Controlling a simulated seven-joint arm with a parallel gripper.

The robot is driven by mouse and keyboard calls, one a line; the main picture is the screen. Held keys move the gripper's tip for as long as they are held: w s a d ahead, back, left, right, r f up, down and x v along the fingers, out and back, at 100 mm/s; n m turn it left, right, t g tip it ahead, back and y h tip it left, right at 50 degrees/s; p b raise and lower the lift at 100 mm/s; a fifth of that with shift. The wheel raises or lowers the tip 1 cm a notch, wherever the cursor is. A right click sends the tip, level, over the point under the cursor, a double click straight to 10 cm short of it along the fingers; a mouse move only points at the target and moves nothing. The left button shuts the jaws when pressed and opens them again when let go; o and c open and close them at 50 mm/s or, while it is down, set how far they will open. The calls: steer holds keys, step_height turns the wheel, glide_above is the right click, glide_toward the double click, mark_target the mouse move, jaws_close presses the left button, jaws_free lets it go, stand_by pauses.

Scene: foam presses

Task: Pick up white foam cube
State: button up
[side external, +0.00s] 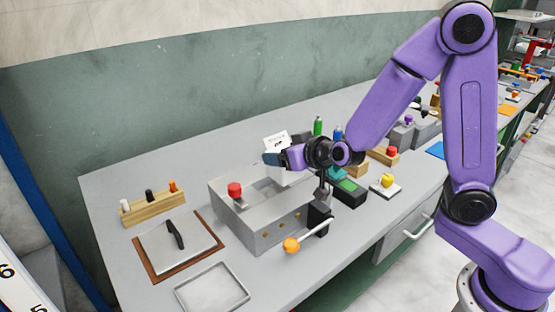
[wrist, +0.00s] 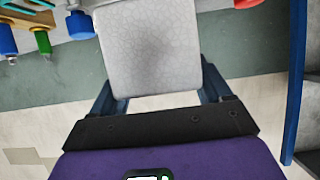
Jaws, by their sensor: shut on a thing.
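The white foam cube (wrist: 150,45) fills the upper middle of the wrist view as a pale, speckled block. My gripper (wrist: 155,82) is shut on it, with one dark blue finger along each side. In the side external view my gripper (side external: 274,158) points left, over the back of the grey metal press (side external: 262,232). A pale part of the cube (side external: 287,177) shows below the fingers; the rest is hidden by them. I cannot tell whether the cube touches the press.
The press has a red knob (side external: 235,189) and an orange-ended lever (side external: 291,245). A white card (side external: 277,142) stands behind my gripper. Green (side external: 318,126) and blue bottles are close on the right. A wooden peg block (side external: 152,208) and a framed plate lie left.

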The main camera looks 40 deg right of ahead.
steer(key=d+v, duration=0.1)
steer(key=v, duration=0.8)
steer(key=shift+s+d, duration=0.4)
